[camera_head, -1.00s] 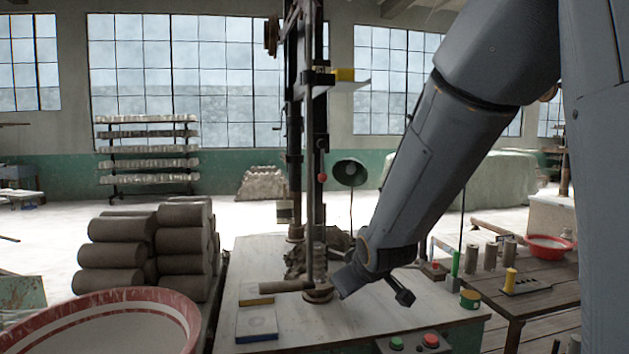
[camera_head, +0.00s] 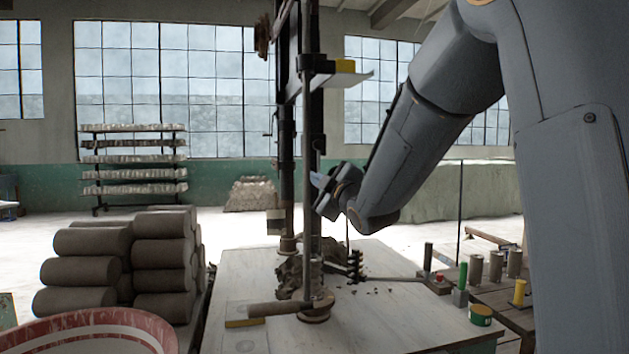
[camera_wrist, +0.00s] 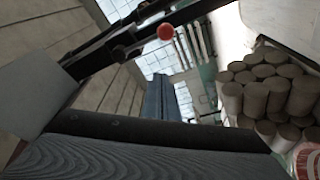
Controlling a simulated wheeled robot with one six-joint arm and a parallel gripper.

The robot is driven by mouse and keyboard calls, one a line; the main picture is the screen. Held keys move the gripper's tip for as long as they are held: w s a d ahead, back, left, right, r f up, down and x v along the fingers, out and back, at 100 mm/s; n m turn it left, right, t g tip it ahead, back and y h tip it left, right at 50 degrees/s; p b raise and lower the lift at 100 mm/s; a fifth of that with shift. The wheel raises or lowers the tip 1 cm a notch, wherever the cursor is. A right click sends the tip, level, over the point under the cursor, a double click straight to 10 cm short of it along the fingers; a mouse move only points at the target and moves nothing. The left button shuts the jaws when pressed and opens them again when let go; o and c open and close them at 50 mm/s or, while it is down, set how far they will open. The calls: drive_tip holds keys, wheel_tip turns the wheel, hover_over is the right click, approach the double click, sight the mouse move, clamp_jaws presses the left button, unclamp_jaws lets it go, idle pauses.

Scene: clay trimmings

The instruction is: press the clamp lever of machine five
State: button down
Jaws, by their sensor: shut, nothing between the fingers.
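The machine (camera_head: 310,120) has dark upright posts rising from a pale worktop; no number on it is readable. A red ball knob (camera_wrist: 165,31) on a dark bar shows at the top of the wrist view. In the head view my gripper covers the place around it, and the knob is hidden. My gripper (camera_head: 318,184) is shut and empty, raised beside the post at mid height. Whether it touches the lever cannot be told. A wooden-handled bar (camera_head: 280,309) lies low at the post's foot.
The worktop (camera_head: 400,318) carries clay scraps (camera_head: 290,275) and a black toothed tool (camera_head: 355,266). Stacked clay cylinders (camera_head: 120,260) and a red-rimmed basin (camera_head: 100,322) stand at left. A yellow-topped bracket (camera_head: 340,72) juts from the post above my gripper. A side table with small pots (camera_head: 495,266) is at right.

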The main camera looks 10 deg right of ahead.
sight(319, 165)
drive_tip(key=w+d+f+p, duration=0.1)
drive_tip(key=w+p, duration=0.4)
drive_tip(key=w, duration=0.4)
drive_tip(key=shift+d, duration=0.25)
drive_tip(key=shift+f+b, duration=0.1)
drive_tip(key=shift+b, duration=0.2)
